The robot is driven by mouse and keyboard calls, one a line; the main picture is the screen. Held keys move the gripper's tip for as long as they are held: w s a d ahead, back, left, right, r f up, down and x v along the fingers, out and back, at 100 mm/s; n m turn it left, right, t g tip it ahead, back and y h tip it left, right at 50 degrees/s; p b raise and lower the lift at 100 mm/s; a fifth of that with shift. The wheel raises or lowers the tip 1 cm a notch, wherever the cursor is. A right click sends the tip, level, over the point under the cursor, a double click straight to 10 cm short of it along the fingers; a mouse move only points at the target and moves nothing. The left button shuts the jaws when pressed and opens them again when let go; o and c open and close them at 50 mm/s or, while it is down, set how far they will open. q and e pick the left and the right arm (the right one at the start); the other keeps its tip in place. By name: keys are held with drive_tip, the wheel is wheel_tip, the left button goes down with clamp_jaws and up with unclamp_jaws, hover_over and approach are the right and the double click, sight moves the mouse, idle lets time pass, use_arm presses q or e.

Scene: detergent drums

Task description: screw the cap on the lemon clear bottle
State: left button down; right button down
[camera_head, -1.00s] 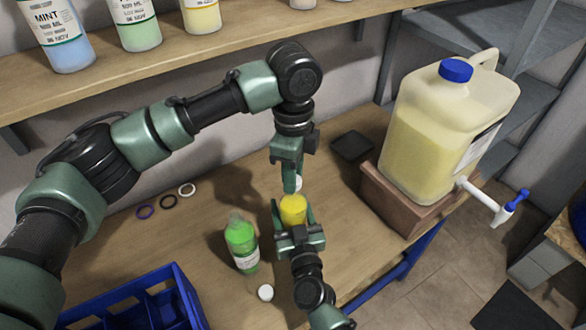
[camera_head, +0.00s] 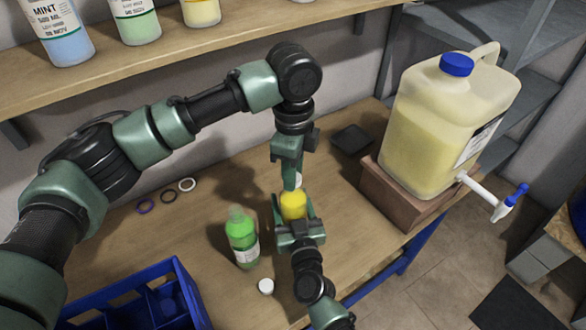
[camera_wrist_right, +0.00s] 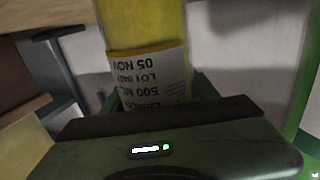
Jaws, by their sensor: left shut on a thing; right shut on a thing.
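The lemon bottle (camera_head: 293,207) is yellow and stands at the middle of the bench. My right gripper (camera_head: 297,224) is shut around it from the front. In the right wrist view the yellow bottle (camera_wrist_right: 150,28) fills the jaws, its label (camera_wrist_right: 150,78) upside down and reading lemon. My left gripper (camera_head: 290,184) points down right above the bottle's mouth, shut on a small white cap (camera_head: 298,181), mostly hidden by the fingers. I cannot tell whether the cap touches the neck.
A green bottle (camera_head: 242,238) and a loose white cap (camera_head: 266,286) stand left of my right gripper. A blue crate (camera_head: 183,283) is at front left. Several rings (camera_head: 168,195) lie behind. A large drum (camera_head: 440,125) with a tap sits on a brown block (camera_head: 398,193) at right.

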use_arm(q)
drive_tip(key=shift+f, duration=0.2)
drive_tip(key=m, duration=1.3)
drive_tip(key=shift+m, duration=0.3)
drive_tip(key=m, duration=1.2)
drive_tip(key=shift+w, duration=0.1)
drive_tip(key=c, duration=1.1)
unclamp_jaws()
